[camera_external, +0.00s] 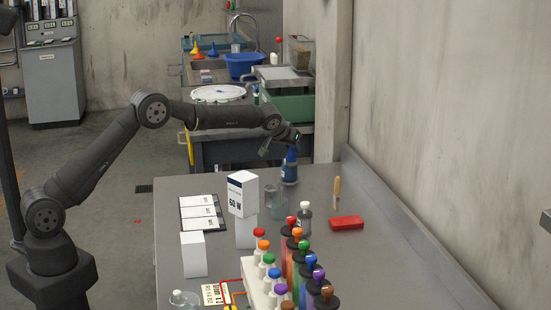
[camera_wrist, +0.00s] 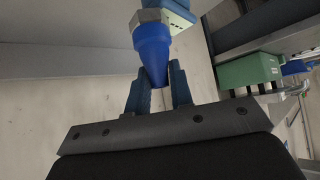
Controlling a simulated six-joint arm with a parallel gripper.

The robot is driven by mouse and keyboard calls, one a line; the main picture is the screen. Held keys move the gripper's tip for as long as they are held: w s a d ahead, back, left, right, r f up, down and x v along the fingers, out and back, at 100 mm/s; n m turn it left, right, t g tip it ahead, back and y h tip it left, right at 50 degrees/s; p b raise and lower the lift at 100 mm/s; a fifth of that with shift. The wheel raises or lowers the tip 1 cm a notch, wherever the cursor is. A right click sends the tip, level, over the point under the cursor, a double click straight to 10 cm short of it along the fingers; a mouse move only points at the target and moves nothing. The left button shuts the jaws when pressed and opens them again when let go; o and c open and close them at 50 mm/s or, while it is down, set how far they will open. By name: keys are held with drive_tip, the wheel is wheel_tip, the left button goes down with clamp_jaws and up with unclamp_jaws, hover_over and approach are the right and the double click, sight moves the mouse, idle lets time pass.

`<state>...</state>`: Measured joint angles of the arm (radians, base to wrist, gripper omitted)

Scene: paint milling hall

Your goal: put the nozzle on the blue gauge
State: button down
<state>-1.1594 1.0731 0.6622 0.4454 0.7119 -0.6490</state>
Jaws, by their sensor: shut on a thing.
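The nozzle is a blue cone with a grey hexagonal collar; it shows in the wrist view (camera_wrist: 152,48) and at the far end of the table in the external view (camera_external: 291,156). My gripper (camera_wrist: 158,74) is shut on the narrow end of the cone, with a finger on each side. The blue gauge (camera_external: 289,174) stands upright on the table directly below the nozzle. In the wrist view the gauge (camera_wrist: 180,12) shows beyond the collar, partly cut off by the frame edge. I cannot tell whether the collar is seated on it or just above.
Glass beakers (camera_external: 274,200) stand close in front of the gauge. White boxes (camera_external: 243,194), a rack of colour-capped tubes (camera_external: 262,283) and a red block (camera_external: 346,223) are nearer. A wooden-handled tool (camera_external: 337,192) stands to the right. The table's near right side is clear.

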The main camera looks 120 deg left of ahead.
drive_tip(key=c, duration=1.3)
unclamp_jaws()
drive_tip(key=shift+d+r, duration=0.35)
drive_tip(key=shift+r, duration=0.2)
drive_tip(key=v, duration=1.1)
drive_tip(key=shift+f, duration=0.1)
drive_tip(key=x, duration=1.2)
drive_tip(key=shift+r, duration=1.1)
drive_tip(key=shift+f, duration=0.1)
